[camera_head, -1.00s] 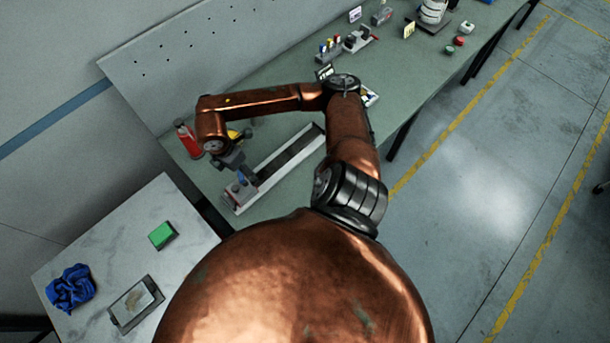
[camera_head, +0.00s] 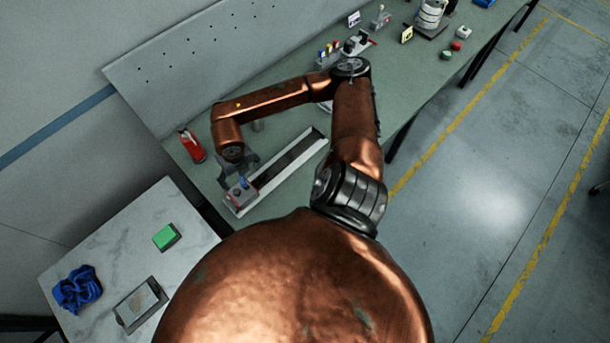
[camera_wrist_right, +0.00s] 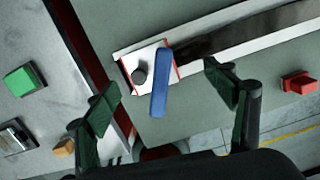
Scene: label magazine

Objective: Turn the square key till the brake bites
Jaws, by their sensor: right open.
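A long white-edged unit with a dark strip (camera_head: 292,160) lies on the green bench. At its near end is a grey block (camera_head: 238,198), seen in the right wrist view as a pale plate with red edges (camera_wrist_right: 125,61) and a dark round knob (camera_wrist_right: 139,76). A blue bar (camera_wrist_right: 160,88) stands beside the knob; I cannot tell whether it is the square key's handle. It also shows small in the head view (camera_head: 243,182). My right gripper (camera_wrist_right: 161,80) is open, its fingers apart on either side of the bar and knob. My left gripper is out of view.
A red bottle (camera_head: 193,147) stands left of my right arm. A side table (camera_head: 88,239) holds a green block (camera_head: 166,236), a blue cloth (camera_head: 77,288) and a framed pad (camera_head: 141,305). Several small items stand at the bench's far end. A red block (camera_wrist_right: 299,83) lies to the right.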

